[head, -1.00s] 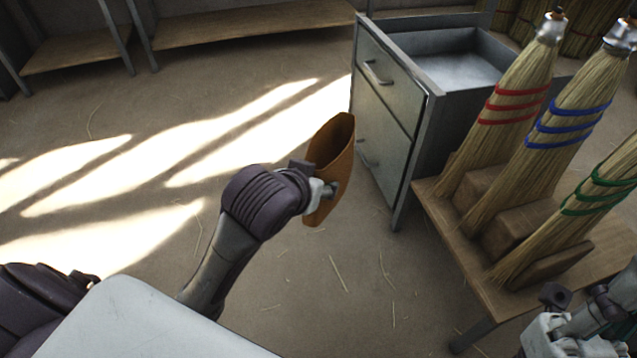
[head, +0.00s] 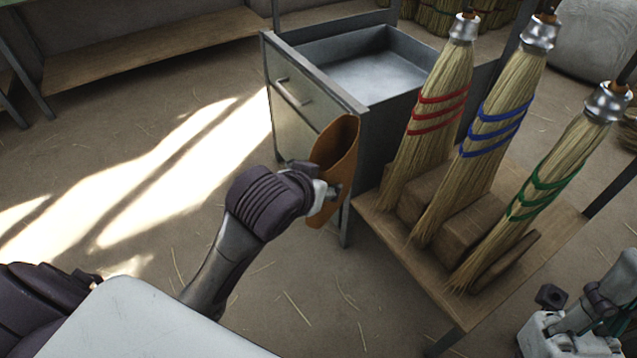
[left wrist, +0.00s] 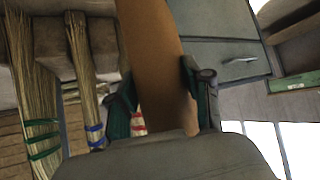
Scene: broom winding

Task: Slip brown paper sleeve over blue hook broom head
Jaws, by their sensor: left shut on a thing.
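The brown paper sleeve (head: 338,165) is an open-topped tube, held upright in front of the grey drawer cabinet. My left gripper (head: 325,192) is shut on its lower part; in the left wrist view the sleeve (left wrist: 158,70) stands between the two fingers. The blue-banded broom (head: 495,125) is the middle one of three leaning brooms, apart from the sleeve and to its right. Its bands also show in the left wrist view (left wrist: 95,135). No hook can be made out on it. My right gripper (head: 560,318) is at the lower right, away from the brooms; its jaw state is unclear.
A red-banded broom (head: 428,120) and a green-banded broom (head: 545,180) flank the blue one. They rest against wooden blocks (head: 467,222) on a low wooden bench (head: 400,265). Floor at left is clear.

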